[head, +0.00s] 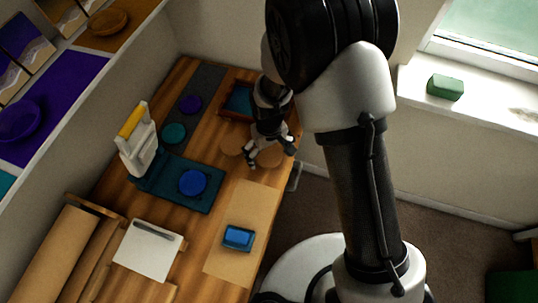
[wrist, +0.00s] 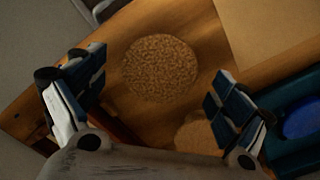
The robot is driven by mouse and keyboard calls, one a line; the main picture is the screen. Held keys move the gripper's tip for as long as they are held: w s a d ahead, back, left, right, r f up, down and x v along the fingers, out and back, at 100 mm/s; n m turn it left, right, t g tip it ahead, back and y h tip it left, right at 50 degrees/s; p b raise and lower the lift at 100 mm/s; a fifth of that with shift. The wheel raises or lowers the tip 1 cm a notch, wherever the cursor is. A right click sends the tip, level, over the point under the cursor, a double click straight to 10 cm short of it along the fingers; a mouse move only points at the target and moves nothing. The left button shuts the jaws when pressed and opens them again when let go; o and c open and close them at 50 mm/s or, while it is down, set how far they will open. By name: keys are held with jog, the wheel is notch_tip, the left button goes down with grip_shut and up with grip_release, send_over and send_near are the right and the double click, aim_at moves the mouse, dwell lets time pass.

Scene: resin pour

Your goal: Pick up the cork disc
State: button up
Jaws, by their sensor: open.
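A round speckled cork disc (wrist: 160,67) lies flat on the wooden table, between and a little beyond my fingertips in the wrist view. It also shows in the head view (head: 270,157), below my gripper near the table's right edge. A second cork disc (head: 232,145) lies to its left; in the wrist view it (wrist: 198,134) is partly hidden by my right finger and gripper body. My gripper (wrist: 158,75) is open and empty, pointing down above the first disc. Its fingers do not appear to touch either disc.
A teal tray (head: 150,182) with a blue disc (head: 192,182) is left of the corks. A dark red-framed tray (head: 224,114) stands behind them. A tan mat (head: 222,268) bears a blue box (head: 238,237). A white yellow-handled object (head: 140,150) stands upright at left.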

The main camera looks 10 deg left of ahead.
jog(key=shift+c, duration=0.5)
jog(key=c, duration=0.7)
